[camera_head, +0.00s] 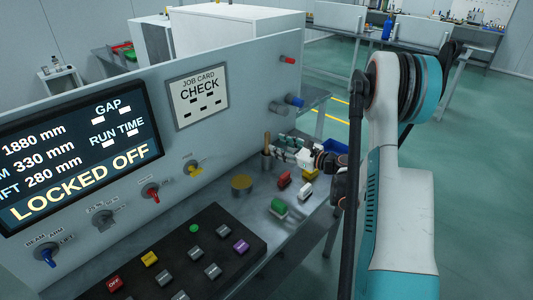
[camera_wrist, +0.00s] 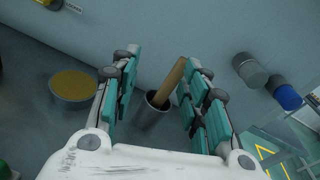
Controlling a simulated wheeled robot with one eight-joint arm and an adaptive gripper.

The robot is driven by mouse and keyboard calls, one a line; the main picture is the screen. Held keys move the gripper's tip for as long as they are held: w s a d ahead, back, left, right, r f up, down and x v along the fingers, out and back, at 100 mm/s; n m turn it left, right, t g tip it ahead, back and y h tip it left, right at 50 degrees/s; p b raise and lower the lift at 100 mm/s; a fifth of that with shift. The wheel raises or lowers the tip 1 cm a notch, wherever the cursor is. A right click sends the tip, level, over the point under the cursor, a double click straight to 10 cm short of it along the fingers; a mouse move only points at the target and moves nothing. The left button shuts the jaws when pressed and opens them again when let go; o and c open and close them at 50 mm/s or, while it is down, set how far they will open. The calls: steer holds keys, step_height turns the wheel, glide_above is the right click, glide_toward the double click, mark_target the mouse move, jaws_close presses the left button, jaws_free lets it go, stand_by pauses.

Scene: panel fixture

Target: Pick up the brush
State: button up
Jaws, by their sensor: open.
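The brush shows as a light wooden handle (camera_wrist: 171,80) leaning up and to the right out of a small grey cup (camera_wrist: 150,115) in the wrist view. Its lower end is hidden inside the cup. In the head view the handle (camera_head: 267,142) stands at the back of the bench, close to the panel. My gripper (camera_wrist: 163,60) is open, with its teal-padded fingers on either side of the handle and a visible gap on the left. In the head view my gripper (camera_head: 281,149) is just right of the handle, and I cannot tell whether it touches.
A round pot with a golden top (camera_wrist: 74,84) stands left of the cup. The upright panel (camera_head: 225,140) rises behind, with a blue knob (camera_head: 295,101) sticking out.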

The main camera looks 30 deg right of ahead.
mark_target(269, 142)
steer(key=s+d+f+m+t, duration=0.1)
steer(key=s+d+f+m, duration=0.1)
steer(key=d+f+m, duration=0.25)
steer(key=shift+n+h, duration=0.4)
steer(key=shift+n, duration=0.05)
steer(key=x, duration=0.3)
steer(key=b+x, duration=0.1)
steer(key=x, duration=0.1)
steer(key=b+x, duration=0.1)
steer(key=x, duration=0.2)
steer(key=shift+w+r, duration=0.25)
steer(key=shift+w, duration=0.1)
steer(key=b+x, duration=0.2)
steer(key=x, duration=0.3)
steer(key=shift+f, duration=0.2)
jaws_close()
